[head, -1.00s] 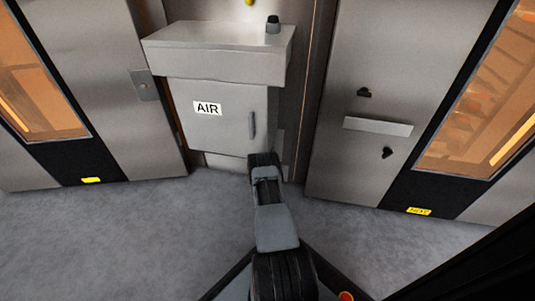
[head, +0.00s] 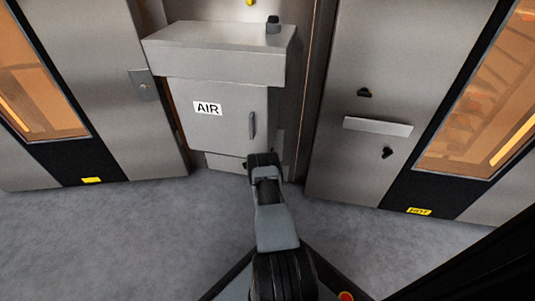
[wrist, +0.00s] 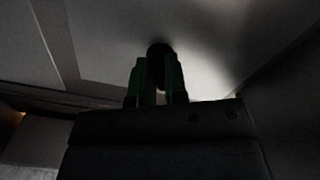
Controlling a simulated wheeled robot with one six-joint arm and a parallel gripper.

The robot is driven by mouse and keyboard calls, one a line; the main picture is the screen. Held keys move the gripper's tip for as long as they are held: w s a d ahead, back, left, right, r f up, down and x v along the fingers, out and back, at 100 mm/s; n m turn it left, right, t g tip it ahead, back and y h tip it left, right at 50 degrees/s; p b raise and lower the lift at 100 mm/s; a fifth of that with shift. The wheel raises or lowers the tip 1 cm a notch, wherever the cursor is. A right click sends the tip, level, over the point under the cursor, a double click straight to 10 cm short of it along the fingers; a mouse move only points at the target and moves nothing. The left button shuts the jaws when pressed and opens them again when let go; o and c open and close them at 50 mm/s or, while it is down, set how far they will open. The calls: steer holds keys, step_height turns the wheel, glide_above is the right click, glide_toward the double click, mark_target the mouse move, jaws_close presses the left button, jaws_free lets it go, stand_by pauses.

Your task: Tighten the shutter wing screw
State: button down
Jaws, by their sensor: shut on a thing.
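In the wrist view my gripper (wrist: 158,84) points up at a pale, dimly lit surface (wrist: 205,55). Its two green-tinted fingers are shut on a dark round-headed piece (wrist: 160,50), which looks like the wing screw. The piece meets the pale surface. Its wings cannot be made out in the shadow. In the head view my arm reaches to the lower right of the AIR cabinet (head: 230,128). My gripper and the screw are hidden there.
The right oven panel carries two black knobs (head: 364,92) and a pale strip (head: 378,127). Glowing oven windows stand at both sides. The grey floor is clear.

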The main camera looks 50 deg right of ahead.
steer(key=m, duration=0.5)
steer(key=shift+m, duration=0.4)
steer(key=shift+s+f, duration=0.1)
stand_by(0.3)
steer(key=c, duration=1.1)
jaws_free()
steer(key=shift+c, duration=0.2)
steer(key=p+v, duration=0.6)
steer(key=v, duration=0.7)
steer(key=shift+s+a, duration=0.2)
steer(key=shift+a, duration=0.15)
